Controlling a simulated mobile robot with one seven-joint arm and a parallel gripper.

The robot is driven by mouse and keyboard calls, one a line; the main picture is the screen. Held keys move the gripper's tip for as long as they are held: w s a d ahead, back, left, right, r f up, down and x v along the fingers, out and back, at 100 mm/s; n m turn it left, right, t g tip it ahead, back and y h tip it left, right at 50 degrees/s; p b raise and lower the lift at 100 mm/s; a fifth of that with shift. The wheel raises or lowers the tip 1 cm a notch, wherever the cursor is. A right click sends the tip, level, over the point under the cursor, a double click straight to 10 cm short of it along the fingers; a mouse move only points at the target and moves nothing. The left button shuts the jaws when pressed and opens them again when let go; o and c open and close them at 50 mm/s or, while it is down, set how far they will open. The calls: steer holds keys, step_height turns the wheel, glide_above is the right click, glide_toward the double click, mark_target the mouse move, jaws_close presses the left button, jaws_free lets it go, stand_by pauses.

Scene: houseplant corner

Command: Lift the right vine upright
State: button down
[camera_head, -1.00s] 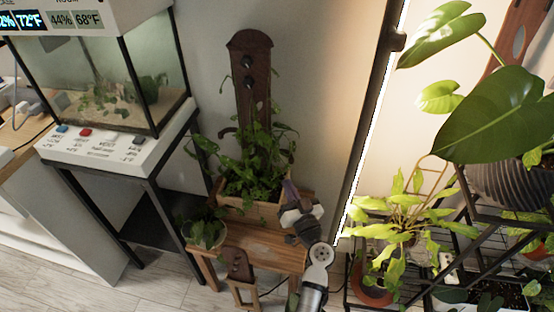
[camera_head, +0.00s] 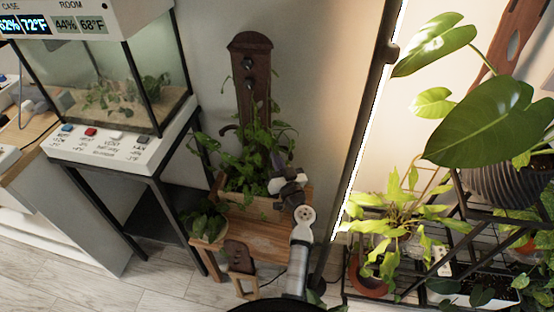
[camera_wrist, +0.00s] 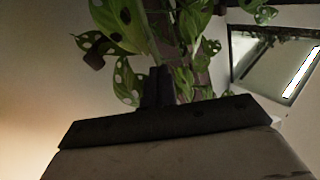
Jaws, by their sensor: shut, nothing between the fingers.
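A leafy vine plant (camera_head: 243,172) grows in a wooden planter box (camera_head: 262,208) in front of a tall dark wooden board (camera_head: 250,75) with round knobs. Vine leaves on its right side (camera_head: 279,130) rise beside the board; which stem they belong to is unclear. My gripper (camera_head: 279,164) is at the right front of the plant, above the box rim, its tips close to the right foliage. In the wrist view my gripper (camera_wrist: 158,84) is shut and empty. Spotted leaves (camera_wrist: 120,25) hang just beyond the fingers; contact cannot be told.
The planter stands on a wooden bench (camera_head: 262,240) with a small potted plant (camera_head: 208,222) at its left. A glass terrarium (camera_head: 105,80) stands left. A dark upright post (camera_head: 362,130) and plant rack (camera_head: 465,235) stand right.

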steer(key=a, duration=0.1)
steer(key=a+n, duration=0.1)
steer(key=a+r, duration=0.1)
steer(key=shift+w+a+g+b, duration=0.3)
steer(key=shift+w+g+b, duration=0.05)
steer(key=shift+g, duration=0.05)
